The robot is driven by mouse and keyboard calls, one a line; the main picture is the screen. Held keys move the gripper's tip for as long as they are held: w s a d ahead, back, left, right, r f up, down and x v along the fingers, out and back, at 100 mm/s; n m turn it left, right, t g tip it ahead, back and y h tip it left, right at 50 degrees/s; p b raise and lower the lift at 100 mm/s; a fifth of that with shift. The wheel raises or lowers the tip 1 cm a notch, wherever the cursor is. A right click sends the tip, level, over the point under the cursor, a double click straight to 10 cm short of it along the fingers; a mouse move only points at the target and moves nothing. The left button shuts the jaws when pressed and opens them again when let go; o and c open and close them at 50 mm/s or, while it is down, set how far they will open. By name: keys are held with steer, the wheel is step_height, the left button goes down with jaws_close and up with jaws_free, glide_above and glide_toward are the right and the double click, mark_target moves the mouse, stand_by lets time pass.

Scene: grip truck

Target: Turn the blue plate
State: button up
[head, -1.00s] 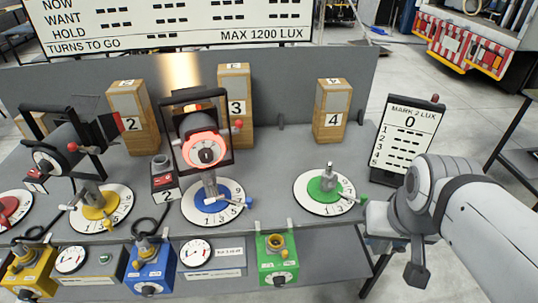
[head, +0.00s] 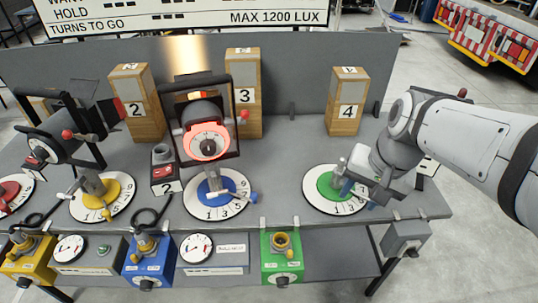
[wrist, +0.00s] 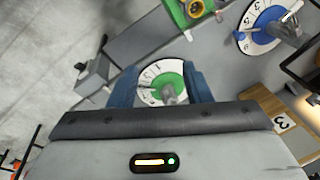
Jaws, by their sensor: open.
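The blue plate (head: 214,192) sits on a white numbered dial (head: 232,208) at the middle of the grey bench. A lit lamp with a red-rimmed front (head: 208,142) stands on it, and a small blue handle shows at its right side. The blue plate also shows at the upper right of the wrist view (wrist: 270,17). My gripper (head: 359,195) is well to the right of it, at the green plate (head: 325,185). In the wrist view my blue fingers (wrist: 161,88) are apart, with the green plate and its grey post appearing between them.
A yellow plate (head: 95,194) with another lamp (head: 68,136) is on the left. Wooden blocks numbered 2 (head: 137,103), 3 (head: 243,95) and 4 (head: 346,102) stand behind. Coloured boxes and gauges line the front edge.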

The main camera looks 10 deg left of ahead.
steer(key=w+a+f+m+g+y+b, duration=0.3)
steer(key=w+a+f+m, duration=0.2)
steer(key=w+a+f, duration=0.4)
steer(key=m+g+y+b, duration=0.3)
steer(key=m, duration=0.2)
glide_toward(254, 193)
steer(key=x, duration=0.3)
steer(key=p+x, duration=0.1)
steer(key=x, duration=0.6)
steer(key=shift+c, duration=0.5)
jaws_close()
